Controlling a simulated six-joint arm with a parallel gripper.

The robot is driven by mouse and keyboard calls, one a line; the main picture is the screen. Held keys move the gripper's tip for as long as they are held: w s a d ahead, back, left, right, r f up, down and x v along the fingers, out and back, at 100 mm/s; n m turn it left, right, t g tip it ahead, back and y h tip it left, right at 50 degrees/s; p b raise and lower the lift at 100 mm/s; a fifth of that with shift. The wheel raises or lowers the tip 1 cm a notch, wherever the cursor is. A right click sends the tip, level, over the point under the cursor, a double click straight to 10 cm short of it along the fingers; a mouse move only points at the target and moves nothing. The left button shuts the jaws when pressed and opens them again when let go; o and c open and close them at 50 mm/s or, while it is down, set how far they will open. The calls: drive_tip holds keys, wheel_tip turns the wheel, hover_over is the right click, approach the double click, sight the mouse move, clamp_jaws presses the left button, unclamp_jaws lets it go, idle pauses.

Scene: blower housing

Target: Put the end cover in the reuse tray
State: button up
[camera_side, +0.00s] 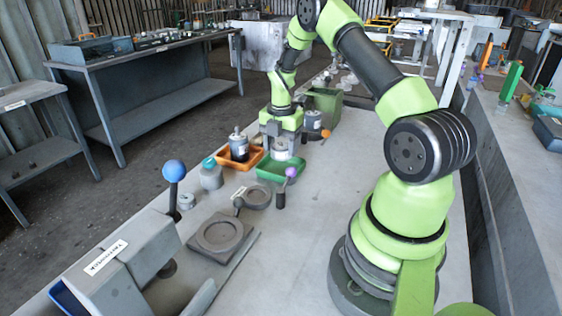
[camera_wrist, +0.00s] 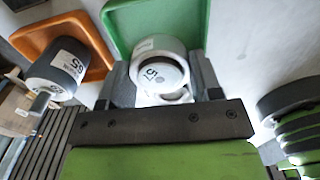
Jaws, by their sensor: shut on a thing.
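The end cover (camera_wrist: 158,68), a pale grey round part with a dark-marked label, sits between the two fingers of my gripper (camera_wrist: 162,82) in the wrist view. My gripper is shut on it. In the side view the end cover (camera_side: 281,148) is under my gripper (camera_side: 281,142), at the back edge of a green tray (camera_side: 271,174). The green tray also shows in the wrist view (camera_wrist: 122,24), just beyond the end cover. I cannot tell whether the cover touches the tray floor. No lettering naming the reuse tray is readable.
An orange tray (camera_side: 242,169) left of the green one holds a labelled motor-like part (camera_wrist: 55,72). A purple-knobbed lever (camera_side: 291,174) stands close in front of the green tray. A green bin (camera_side: 325,104) stands behind.

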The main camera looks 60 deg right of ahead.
sight(281, 170)
drive_tip(key=shift+f, duration=2.25)
drive_tip(key=o, duration=0.7)
drive_tip(key=shift+f, duration=0.1)
drive_tip(key=shift+c, duration=0.2)
